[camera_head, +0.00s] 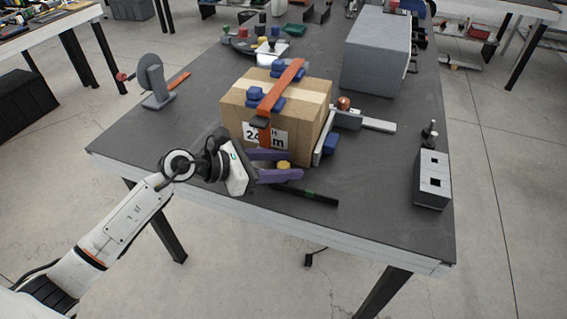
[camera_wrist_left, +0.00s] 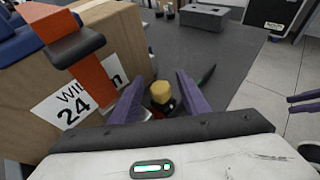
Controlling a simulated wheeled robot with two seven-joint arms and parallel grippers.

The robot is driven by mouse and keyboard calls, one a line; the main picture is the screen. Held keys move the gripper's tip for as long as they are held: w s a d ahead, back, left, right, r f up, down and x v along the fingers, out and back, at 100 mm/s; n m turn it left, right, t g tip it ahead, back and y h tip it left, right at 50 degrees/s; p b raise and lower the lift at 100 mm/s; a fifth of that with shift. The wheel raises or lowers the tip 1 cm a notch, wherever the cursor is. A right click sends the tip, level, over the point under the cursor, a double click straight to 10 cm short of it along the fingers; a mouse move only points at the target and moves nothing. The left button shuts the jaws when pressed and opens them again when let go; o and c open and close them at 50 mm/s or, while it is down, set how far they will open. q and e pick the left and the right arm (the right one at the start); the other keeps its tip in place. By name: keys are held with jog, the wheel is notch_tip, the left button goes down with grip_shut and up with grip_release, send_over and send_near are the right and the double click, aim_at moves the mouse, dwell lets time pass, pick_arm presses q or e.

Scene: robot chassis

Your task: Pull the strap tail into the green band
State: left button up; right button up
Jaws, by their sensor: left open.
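A cardboard box (camera_head: 235,104) on the table has an orange strap (camera_head: 281,85) over its top and down its near face, through a dark buckle (camera_head: 259,122). A yellow knob (camera_head: 284,164) stands low in front of the box, with a bit of red beside it in the left wrist view. A black bar (camera_head: 324,199) with a green band (camera_head: 309,193) lies just right of it. My left gripper (camera_head: 296,165) is open, its purple fingers on either side of the knob; contact is unclear. My right gripper (camera_wrist_left: 303,102) shows only partly at the left wrist view's right edge.
A metal bracket (camera_head: 344,119) with a red knob and blue block adjoins the box's right side. A grey socketed block (camera_head: 433,180) stands at the table's right edge, and a grey stand (camera_head: 153,82) at the left.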

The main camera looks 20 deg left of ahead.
pick_arm(q)
jog(key=shift+c, duration=0.3)
grip_shut()
jog(key=d+p, duration=0.1)
jog(key=d, duration=0.1)
jog(key=d+p, duration=0.1)
jog(key=d, duration=0.2)
jog(key=d+p, duration=0.1)
jog(key=d, duration=0.1)
jog(key=shift+s+d+r+p, duration=0.15)
jog(key=shift+s+d+p, duration=0.1)
jog(key=shift+p, duration=0.15)
jog(key=shift+o, duration=0.3)
grip_release()
jog(key=shift+d, duration=0.1)
jog(key=shift+a, duration=0.25)
